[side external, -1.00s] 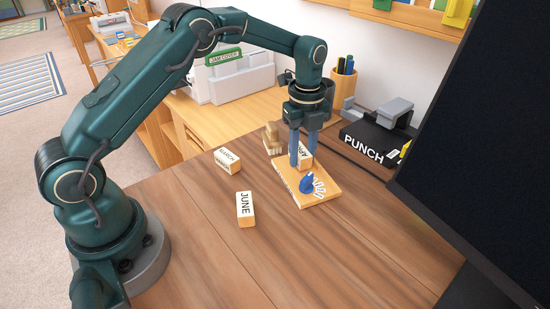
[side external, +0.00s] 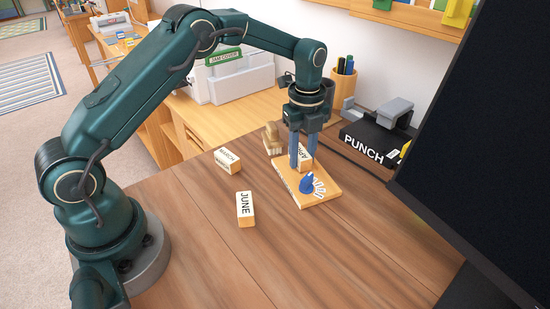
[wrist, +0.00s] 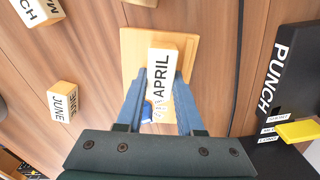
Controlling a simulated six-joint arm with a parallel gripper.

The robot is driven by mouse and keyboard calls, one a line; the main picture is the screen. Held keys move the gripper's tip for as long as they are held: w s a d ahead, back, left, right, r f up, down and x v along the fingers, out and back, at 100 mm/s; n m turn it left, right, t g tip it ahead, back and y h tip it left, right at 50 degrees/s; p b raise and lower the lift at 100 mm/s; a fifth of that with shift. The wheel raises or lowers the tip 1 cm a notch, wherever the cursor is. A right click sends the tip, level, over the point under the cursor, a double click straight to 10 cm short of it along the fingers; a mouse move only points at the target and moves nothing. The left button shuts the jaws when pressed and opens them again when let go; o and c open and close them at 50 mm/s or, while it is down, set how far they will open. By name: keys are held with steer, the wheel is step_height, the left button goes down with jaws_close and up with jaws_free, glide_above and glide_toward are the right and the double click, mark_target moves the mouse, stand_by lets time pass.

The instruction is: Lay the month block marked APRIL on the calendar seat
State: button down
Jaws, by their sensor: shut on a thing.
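The APRIL block (wrist: 163,72), pale with black letters, is between the two blue fingers of my gripper (wrist: 160,88), which is shut on it. It also shows in part behind the fingers in the side view (side external: 305,157). The calendar seat is a light wooden board (side external: 322,198) on the table, also seen in the wrist view (wrist: 187,42), with the block over it. My gripper (side external: 301,163) is low at the board's back part. I cannot tell whether the block touches the board. A blue figure (side external: 308,183) and a white hand-like mark sit on the board's front part.
The JUNE block (side external: 245,209) and MARCH block (side external: 228,160) lie on the table to the left. A small beige object (side external: 271,139) stands behind the board. The black PUNCH box (side external: 372,143) is at the right. The table's front is clear.

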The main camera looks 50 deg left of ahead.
steer(key=shift+f, duration=0.1)
stand_by(0.7)
steer(key=shift+c, duration=2.3)
jaws_free()
steer(key=shift+r, duration=3.5)
